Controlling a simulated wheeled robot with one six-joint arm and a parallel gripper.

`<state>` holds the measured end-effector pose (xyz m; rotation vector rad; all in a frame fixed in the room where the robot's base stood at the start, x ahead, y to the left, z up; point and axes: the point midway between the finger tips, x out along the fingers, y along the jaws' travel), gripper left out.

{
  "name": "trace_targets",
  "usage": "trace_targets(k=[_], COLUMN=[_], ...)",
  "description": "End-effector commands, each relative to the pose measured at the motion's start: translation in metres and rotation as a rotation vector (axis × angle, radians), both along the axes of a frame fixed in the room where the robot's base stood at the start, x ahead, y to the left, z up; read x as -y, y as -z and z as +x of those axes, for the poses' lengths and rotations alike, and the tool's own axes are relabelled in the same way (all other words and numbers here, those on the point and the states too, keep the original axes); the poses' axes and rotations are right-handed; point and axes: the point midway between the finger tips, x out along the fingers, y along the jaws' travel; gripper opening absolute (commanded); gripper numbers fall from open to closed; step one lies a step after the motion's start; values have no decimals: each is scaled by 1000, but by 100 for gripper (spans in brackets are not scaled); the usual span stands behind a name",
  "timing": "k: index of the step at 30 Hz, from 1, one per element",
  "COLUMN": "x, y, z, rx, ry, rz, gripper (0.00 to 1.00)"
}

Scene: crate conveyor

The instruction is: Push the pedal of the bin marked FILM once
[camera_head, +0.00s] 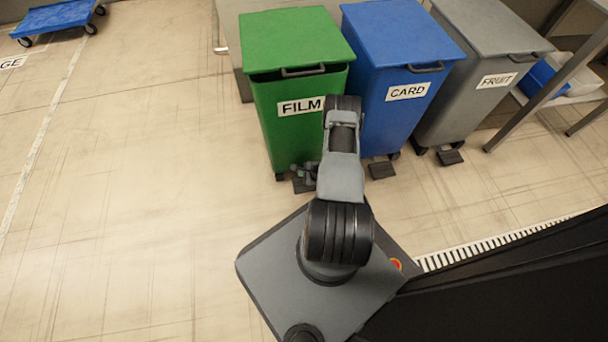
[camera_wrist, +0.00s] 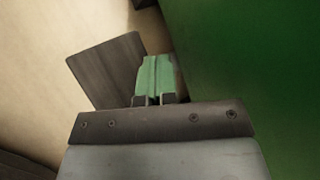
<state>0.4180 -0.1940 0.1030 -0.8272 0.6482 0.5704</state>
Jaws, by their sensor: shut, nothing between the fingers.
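The green bin (camera_head: 275,120) marked FILM stands at the top centre of the head view. A dark gap shows under the front edge of its lid (camera_head: 295,38), which looks slightly raised. Its dark pedal (camera_head: 302,186) is low at the bin's front, partly hidden by my arm. My gripper (camera_head: 308,170) is shut and empty, pointing down at the pedal. In the wrist view the closed greenish fingertips (camera_wrist: 157,72) overlap the right part of the pedal (camera_wrist: 102,68), beside the green bin wall (camera_wrist: 250,65). I cannot tell whether they touch the pedal.
A blue bin (camera_head: 380,125) marked CARD and a grey bin (camera_head: 455,110) marked FRUIT stand close on the right, each with a pedal. A metal-legged table (camera_head: 545,90) is at far right. A blue trolley (camera_head: 58,16) is at upper left. The left floor is clear.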

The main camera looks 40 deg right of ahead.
Motion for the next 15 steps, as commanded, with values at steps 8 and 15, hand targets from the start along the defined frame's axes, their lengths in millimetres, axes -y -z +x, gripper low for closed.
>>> trace_targets(k=[8,15], x=[2,2], y=[-1,-13], z=[1,2], rx=[5,6], ry=[2,2], rz=[-2,-3], gripper=[0,0])
